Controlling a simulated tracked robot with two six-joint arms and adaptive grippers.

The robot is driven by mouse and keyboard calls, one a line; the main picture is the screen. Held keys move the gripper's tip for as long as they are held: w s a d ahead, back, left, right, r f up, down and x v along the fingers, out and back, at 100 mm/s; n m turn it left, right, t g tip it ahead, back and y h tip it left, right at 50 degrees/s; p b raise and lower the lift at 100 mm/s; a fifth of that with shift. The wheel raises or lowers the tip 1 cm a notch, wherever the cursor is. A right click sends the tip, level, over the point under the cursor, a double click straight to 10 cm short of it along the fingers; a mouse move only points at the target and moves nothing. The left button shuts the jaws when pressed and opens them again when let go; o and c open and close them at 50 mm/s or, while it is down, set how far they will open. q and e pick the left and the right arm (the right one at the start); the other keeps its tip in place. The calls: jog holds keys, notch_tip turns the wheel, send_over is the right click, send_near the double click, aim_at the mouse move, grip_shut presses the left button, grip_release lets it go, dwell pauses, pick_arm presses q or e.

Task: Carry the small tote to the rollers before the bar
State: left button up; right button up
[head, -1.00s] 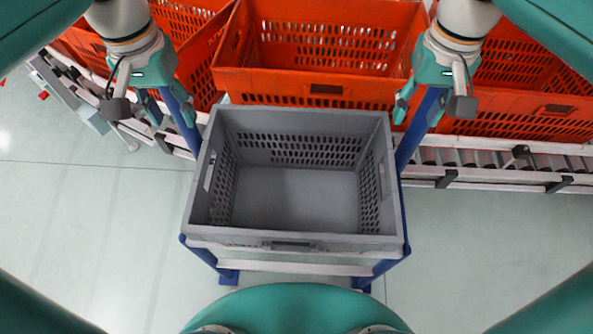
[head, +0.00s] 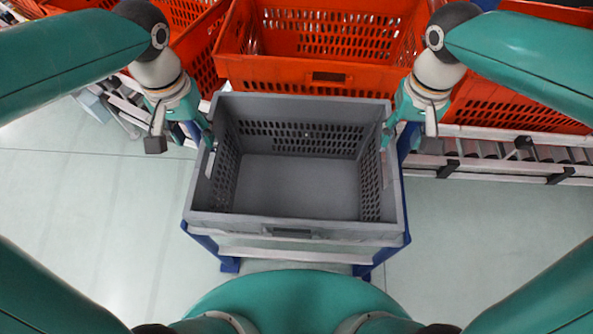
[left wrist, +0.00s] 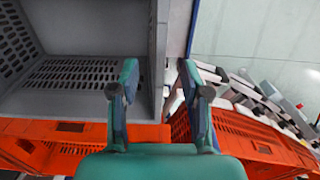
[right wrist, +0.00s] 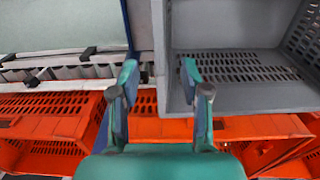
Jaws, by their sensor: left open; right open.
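The small tote (head: 295,232) is grey, open-topped and empty, with slotted walls. It sits upright on a blue-legged stand (head: 230,263) in the middle of the head view. My left gripper (head: 207,137) is open at the tote's left wall. In the left wrist view the wall's edge (left wrist: 152,60) shows between its spread fingers. My right gripper (head: 389,137) is open at the right wall. In the right wrist view that wall's edge (right wrist: 161,55) lies between its fingers. The rollers (head: 480,151) show right of the tote, partly hidden by orange totes and my right arm.
A large orange tote (head: 290,78) stands directly behind the grey tote. More orange totes stand at the left (head: 203,75) and right (head: 505,110). A pale rail (head: 500,172) with black brackets runs along the near side of the rollers. The floor is clear on both sides.

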aim_at(202, 151)
pick_arm(q)
notch_tip(202, 151, down, 7)
jog(key=shift+r, duration=0.15)
pick_arm(e)
notch_tip(202, 151, down, 7)
jog(key=shift+r, duration=0.15)
pick_arm(q)
jog(key=shift+c, duration=0.2)
grip_shut()
pick_arm(e)
grip_shut()
